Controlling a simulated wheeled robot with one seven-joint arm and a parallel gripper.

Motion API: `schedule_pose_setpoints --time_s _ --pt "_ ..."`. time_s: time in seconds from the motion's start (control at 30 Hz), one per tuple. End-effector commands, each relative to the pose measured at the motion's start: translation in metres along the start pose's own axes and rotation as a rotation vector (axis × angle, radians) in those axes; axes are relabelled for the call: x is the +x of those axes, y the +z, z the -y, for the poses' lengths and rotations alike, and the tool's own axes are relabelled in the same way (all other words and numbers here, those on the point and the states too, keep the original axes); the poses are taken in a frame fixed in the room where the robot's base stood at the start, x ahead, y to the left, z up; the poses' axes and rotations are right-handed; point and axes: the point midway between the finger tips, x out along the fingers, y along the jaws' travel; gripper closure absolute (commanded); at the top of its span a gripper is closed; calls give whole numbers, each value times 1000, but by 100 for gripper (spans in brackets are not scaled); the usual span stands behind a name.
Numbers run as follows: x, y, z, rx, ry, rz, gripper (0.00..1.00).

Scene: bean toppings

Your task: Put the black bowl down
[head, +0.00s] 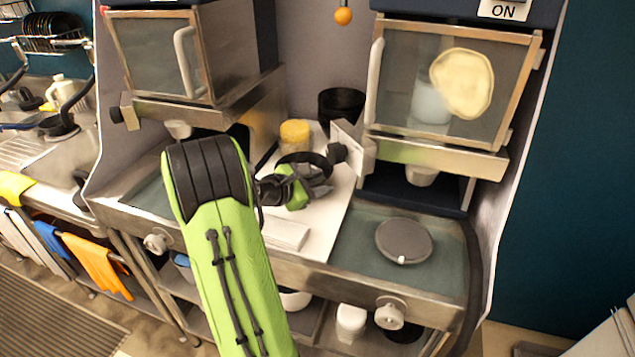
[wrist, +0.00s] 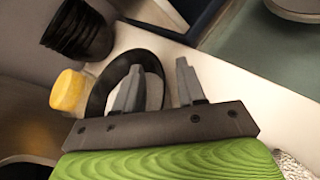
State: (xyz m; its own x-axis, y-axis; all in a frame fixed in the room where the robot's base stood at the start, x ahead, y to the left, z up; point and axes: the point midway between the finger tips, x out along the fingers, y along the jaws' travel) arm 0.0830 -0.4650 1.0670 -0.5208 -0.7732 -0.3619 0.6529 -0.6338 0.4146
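The black bowl (head: 308,158) shows as a dark rim on the white counter between the two machines. I see no finger pressed on the rim. The bowl looks level on the counter, but its base is hidden. In the head view my arm covers part of this area.
A stack of black bowls (head: 341,104) stands behind, and a yellow container (head: 295,133) is beside the bowl. Glass-fronted machines flank the counter (head: 325,220). A dark round plate (head: 403,240) lies on the right green surface. The counter's front part is mostly free.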

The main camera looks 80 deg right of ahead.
Motion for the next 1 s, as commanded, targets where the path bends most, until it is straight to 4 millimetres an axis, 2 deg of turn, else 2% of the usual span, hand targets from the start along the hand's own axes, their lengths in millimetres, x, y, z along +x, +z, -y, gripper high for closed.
schedule_pose_setpoints --time_s 0.17,0.27,0.5,0.6,0.73,1.0 --pt "-7 2 -2 0 2 -1 60" --pt "-28 2 -3 -3 6 -3 60" --pt "-93 3 -3 -2 6 -2 60" --pt "-110 3 -2 -2 4 -1 60" --pt "-121 2 -1 0 1 0 60" --pt "-126 1 -1 32 4 -28 60"
